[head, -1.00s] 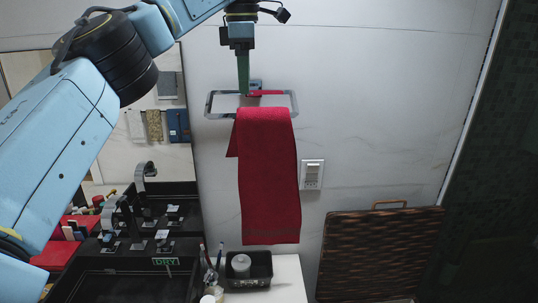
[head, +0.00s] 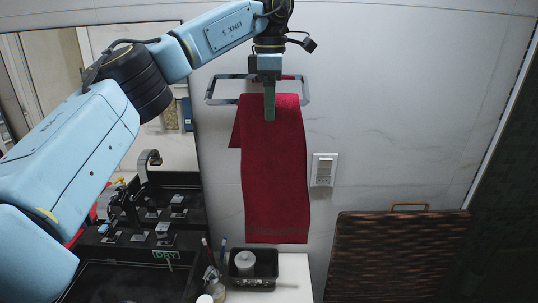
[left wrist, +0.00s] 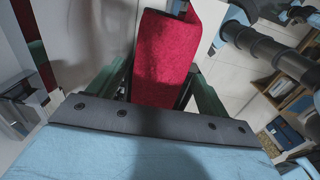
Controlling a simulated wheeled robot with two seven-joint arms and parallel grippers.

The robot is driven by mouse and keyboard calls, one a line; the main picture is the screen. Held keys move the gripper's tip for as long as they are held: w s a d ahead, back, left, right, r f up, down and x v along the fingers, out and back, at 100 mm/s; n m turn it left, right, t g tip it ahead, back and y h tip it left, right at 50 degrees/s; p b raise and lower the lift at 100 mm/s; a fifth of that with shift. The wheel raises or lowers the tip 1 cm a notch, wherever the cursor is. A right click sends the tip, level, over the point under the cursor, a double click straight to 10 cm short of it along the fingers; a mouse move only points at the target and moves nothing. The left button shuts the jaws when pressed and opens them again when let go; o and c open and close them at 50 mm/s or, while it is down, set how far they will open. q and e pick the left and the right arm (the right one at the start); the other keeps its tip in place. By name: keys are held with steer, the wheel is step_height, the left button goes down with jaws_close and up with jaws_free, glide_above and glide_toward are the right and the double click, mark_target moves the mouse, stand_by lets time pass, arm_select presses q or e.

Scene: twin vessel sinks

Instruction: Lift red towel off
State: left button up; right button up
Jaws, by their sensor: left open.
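The red towel (head: 272,175) hangs folded over the metal towel ring (head: 306,88) on the wall. Its long front layer hangs down, and a shorter layer shows at its left edge. My left gripper (head: 269,112) points down in front of the towel's upper part, just below the bar. In the left wrist view the towel (left wrist: 163,60) lies between its open fingers. I cannot tell whether the fingers touch the cloth. My right gripper is not in view.
A wall switch (head: 324,169) is right of the towel. Below stand a black tray (head: 253,281) on a white surface and a wicker basket (head: 395,255). A black sink counter with taps (head: 148,162) and a mirror are at left.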

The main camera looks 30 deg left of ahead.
arm_select(q)
steer(key=f, duration=0.3)
steer(key=shift+w+f, duration=0.15)
steer(key=shift+w, duration=0.1)
steer(key=shift+s+d, duration=0.1)
steer(key=shift+s, duration=0.05)
steer(key=shift+c, duration=0.5)
steer(key=c, duration=1.5)
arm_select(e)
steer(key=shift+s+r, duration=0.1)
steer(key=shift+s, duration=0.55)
